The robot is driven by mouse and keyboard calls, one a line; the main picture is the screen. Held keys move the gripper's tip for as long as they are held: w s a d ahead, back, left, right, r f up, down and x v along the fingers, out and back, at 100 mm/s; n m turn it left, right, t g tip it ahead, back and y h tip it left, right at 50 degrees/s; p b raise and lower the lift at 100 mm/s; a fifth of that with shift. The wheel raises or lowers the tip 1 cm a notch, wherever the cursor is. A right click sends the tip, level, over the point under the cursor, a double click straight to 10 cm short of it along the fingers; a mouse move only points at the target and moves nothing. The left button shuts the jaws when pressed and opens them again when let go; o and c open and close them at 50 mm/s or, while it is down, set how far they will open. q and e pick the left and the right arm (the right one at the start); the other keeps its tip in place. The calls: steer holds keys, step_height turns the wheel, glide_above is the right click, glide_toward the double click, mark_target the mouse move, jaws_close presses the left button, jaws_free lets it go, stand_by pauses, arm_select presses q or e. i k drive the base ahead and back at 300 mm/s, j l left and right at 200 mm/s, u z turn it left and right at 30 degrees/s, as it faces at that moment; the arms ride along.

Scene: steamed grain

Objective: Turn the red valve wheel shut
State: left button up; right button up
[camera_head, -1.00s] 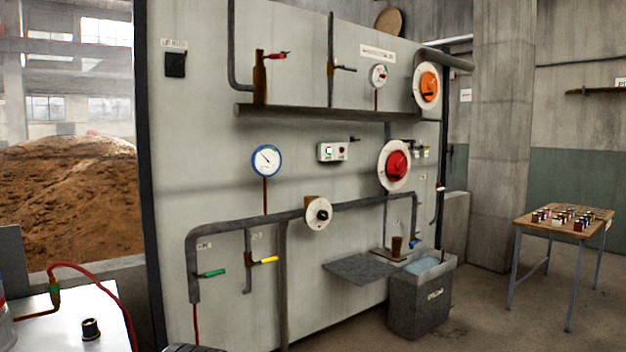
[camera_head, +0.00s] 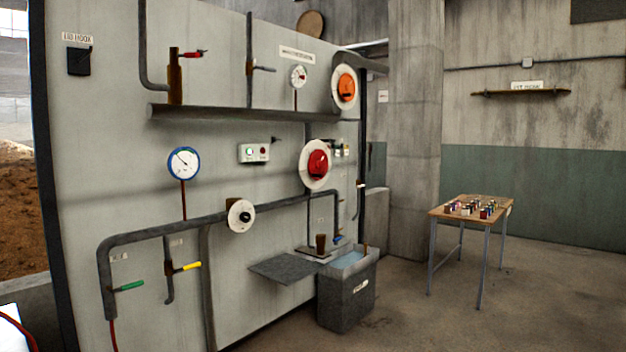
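The red valve wheel (camera_head: 318,163) sits on a round white plate (camera_head: 306,179) on the grey panel, right of the panel's middle. An orange wheel (camera_head: 346,88) on a similar white plate is above it, near the panel's top right corner. A small red lever (camera_head: 193,52) is on a brown fitting at the upper left. Neither of my grippers shows in the head view. Nothing touches the red wheel.
A grey shelf (camera_head: 269,274) juts from the panel's lower part, beside a grey bin (camera_head: 345,301) on the floor. A wooden table (camera_head: 440,213) with several small items stands at right. The floor (camera_head: 440,325) in front is open.

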mark_target(318, 162)
steer(key=i+z, duration=0.35)
steer(key=i, duration=0.85)
